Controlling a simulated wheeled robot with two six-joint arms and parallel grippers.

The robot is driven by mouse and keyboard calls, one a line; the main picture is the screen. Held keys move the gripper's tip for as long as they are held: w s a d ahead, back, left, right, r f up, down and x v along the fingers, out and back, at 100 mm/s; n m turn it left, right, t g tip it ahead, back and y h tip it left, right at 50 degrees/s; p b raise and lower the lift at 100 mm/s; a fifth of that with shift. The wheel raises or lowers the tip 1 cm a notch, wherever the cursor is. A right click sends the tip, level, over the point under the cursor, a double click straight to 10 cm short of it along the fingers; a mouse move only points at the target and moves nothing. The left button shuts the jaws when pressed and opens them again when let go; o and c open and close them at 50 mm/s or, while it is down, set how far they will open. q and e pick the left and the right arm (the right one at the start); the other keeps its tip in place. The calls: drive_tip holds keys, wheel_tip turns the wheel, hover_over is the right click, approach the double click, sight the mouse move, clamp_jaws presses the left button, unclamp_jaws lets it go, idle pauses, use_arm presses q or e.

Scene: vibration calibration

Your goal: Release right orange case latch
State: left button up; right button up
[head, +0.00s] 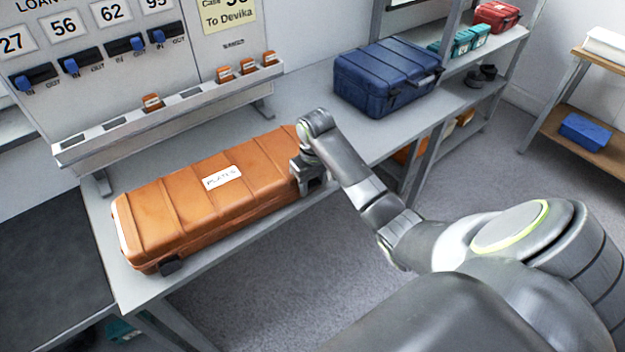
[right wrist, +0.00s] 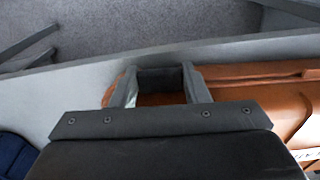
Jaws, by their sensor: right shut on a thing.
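The orange case (head: 185,205) lies closed on the grey bench, with a white label on its lid. Its left latch (head: 171,265) is a dark tab on the front side. My right gripper (head: 311,186) is at the right end of the case's front edge, where it covers the right latch in the head view. In the right wrist view my right gripper (right wrist: 160,88) has its fingers on either side of the dark right latch (right wrist: 160,78), shut on it. The orange case (right wrist: 255,97) spreads to the right there. My left gripper is not in view.
A blue case (head: 385,78) stands on the bench behind and to the right. A rack (head: 180,105) with several small orange items runs along the back, under a board with blue-tagged switches. The bench (head: 285,100) is clear between the rack and the blue case.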

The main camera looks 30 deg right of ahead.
drive_tip(key=shift+s+r+t+p, duration=0.1)
drive_tip(key=shift+s+t+p, duration=0.35)
drive_tip(key=shift+t+p, duration=0.65)
drive_tip(key=shift+s+t+p, duration=0.1)
drive_tip(key=shift+t+p, duration=0.25)
drive_tip(key=shift+t, duration=0.05)
drive_tip(key=shift+s+f+t+b, duration=0.25)
drive_tip(key=shift+f+t+b, duration=0.15)
drive_tip(key=shift+t, duration=0.8)
drive_tip(key=shift+s+f+t+b, duration=0.2)
drive_tip(key=shift+f+t+b, duration=0.2)
drive_tip(key=shift+t, duration=0.8)
drive_tip(key=shift+s+f+t+b, duration=0.3)
drive_tip(key=shift+t+b, duration=0.1)
drive_tip(key=shift+t, duration=0.8)
drive_tip(key=o, duration=1)
